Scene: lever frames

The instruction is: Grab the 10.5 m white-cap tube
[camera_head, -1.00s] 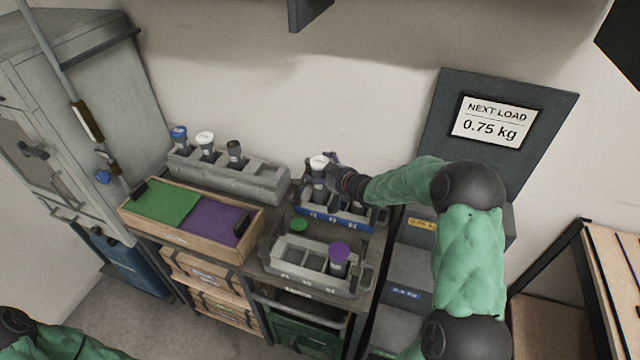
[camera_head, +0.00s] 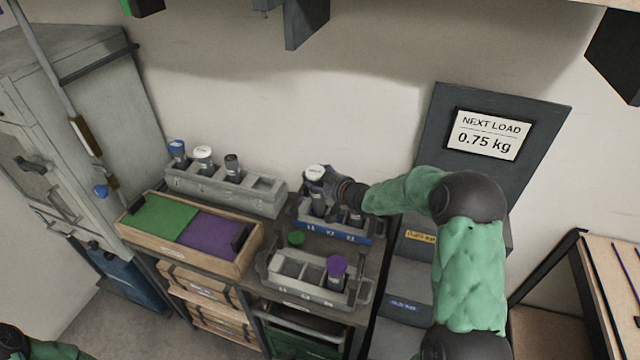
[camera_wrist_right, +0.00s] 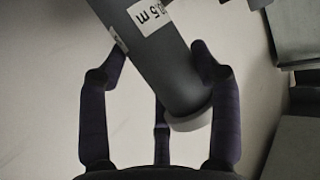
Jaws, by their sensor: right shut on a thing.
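A dark tube with a white cap (camera_head: 315,172) stands upright at the left end of the blue-fronted rack (camera_head: 345,236). My right gripper (camera_head: 326,186) is shut on this tube just below the cap. In the right wrist view the dark tube (camera_wrist_right: 160,60) lies between my right gripper's fingers (camera_wrist_right: 160,100), and its label reads "0.5 m", with the start of the text turned out of sight. Whether the tube's foot is clear of its slot cannot be told. My left gripper is out of view.
Another white-cap tube (camera_head: 203,155) stands in the grey rear rack (camera_head: 262,190), between blue-cap and dark-cap tubes. A purple-cap tube (camera_head: 337,268) stands in the front grey rack (camera_head: 285,270). A green cap (camera_head: 296,238) lies between racks. A green-purple tray (camera_head: 190,240) is at left.

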